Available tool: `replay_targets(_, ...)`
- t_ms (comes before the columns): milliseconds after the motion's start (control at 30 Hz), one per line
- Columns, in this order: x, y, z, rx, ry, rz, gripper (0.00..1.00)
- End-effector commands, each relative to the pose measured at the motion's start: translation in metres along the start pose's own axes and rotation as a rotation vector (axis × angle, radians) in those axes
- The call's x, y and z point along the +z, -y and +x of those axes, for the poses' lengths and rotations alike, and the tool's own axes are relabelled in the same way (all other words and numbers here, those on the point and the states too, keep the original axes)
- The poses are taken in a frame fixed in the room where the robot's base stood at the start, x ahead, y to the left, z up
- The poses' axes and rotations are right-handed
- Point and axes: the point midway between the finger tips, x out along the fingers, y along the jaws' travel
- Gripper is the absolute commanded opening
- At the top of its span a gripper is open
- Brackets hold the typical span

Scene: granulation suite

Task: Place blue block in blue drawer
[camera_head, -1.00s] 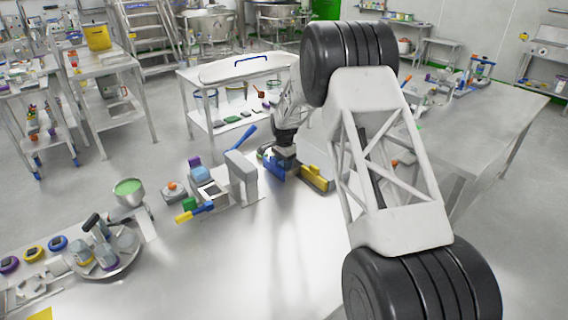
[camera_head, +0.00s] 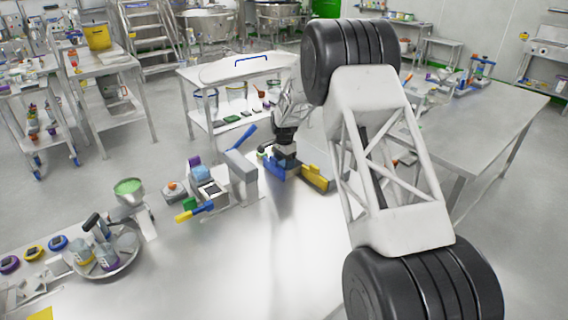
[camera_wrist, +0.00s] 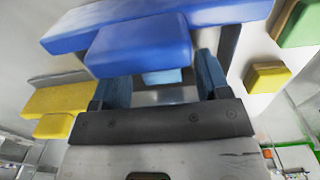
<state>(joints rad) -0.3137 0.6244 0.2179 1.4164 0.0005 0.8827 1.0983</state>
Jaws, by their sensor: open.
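My gripper (camera_head: 284,156) is low over the far part of the steel table, beside a blue drawer front (camera_head: 273,168). In the wrist view the blue drawer (camera_wrist: 155,25) spans the top, with a blue handle-like block (camera_wrist: 138,45) sticking out from it. The open fingers (camera_wrist: 158,88) lie on either side below this handle. A small light blue face (camera_wrist: 163,77) shows between them; I cannot tell whether it is a separate piece. A light blue block (camera_head: 201,173) sits on a grey device left of my gripper. The drawer's inside is hidden.
A yellow drawer front (camera_head: 314,178) stands right of the blue one; it shows left in the wrist view (camera_wrist: 60,97). A green front (camera_wrist: 303,25) is at the wrist view's right. A grey upright housing (camera_head: 240,168) stands close left of my gripper.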

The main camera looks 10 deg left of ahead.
Motion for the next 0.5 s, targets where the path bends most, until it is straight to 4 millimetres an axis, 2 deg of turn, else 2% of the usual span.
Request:
replay_targets(267,0.000,0.000,-0.036,-0.002,-0.001,0.000,0.69)
replay_targets(500,0.000,0.000,-0.075,-0.002,-0.001,0.000,0.69)
